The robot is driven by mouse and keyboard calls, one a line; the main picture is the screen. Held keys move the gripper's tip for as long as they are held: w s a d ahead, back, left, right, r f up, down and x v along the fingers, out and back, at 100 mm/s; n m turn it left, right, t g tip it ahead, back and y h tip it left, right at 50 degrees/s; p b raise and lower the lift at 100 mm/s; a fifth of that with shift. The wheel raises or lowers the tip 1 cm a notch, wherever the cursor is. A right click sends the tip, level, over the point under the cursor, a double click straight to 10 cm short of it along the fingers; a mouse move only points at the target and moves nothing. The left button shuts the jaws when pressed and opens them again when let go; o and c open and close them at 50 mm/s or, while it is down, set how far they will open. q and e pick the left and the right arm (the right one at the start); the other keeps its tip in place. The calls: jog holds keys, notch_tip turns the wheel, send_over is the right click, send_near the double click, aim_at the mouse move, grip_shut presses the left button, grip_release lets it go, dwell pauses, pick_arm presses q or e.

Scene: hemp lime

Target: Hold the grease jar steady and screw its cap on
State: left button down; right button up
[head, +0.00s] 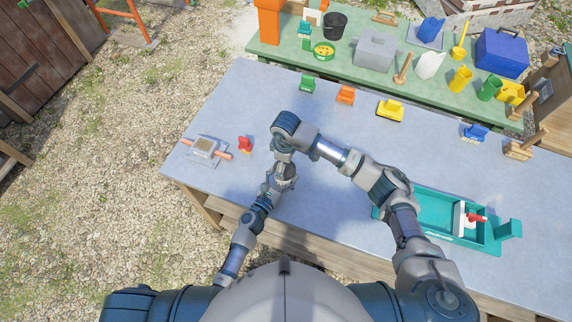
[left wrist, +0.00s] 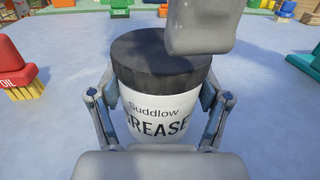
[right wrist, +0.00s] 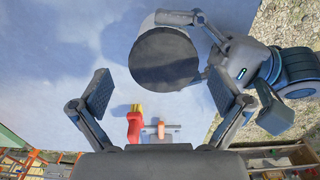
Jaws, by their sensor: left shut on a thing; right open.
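The white grease jar (left wrist: 155,115), lettered "Suddlow GREASE", stands upright in my left gripper (left wrist: 157,100), whose fingers press its sides. A dark cap (left wrist: 160,60) sits on top of the jar; I cannot tell how tightly. The cap also shows as a dark disc in the right wrist view (right wrist: 164,58). My right gripper (right wrist: 160,95) is open, its fingers spread below the cap in that view and not closed on it. A grey piece of it overlaps the cap's right edge in the left wrist view. In the head view my arms hide the jar.
A red brush (head: 245,144) and a tray with orange handles (head: 205,147) lie at the table's left. Green, orange, yellow and blue brushes line the far side. A teal tray (head: 440,210) sits at right. The middle of the grey table (head: 340,115) is clear.

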jog(key=shift+r, duration=1.35)
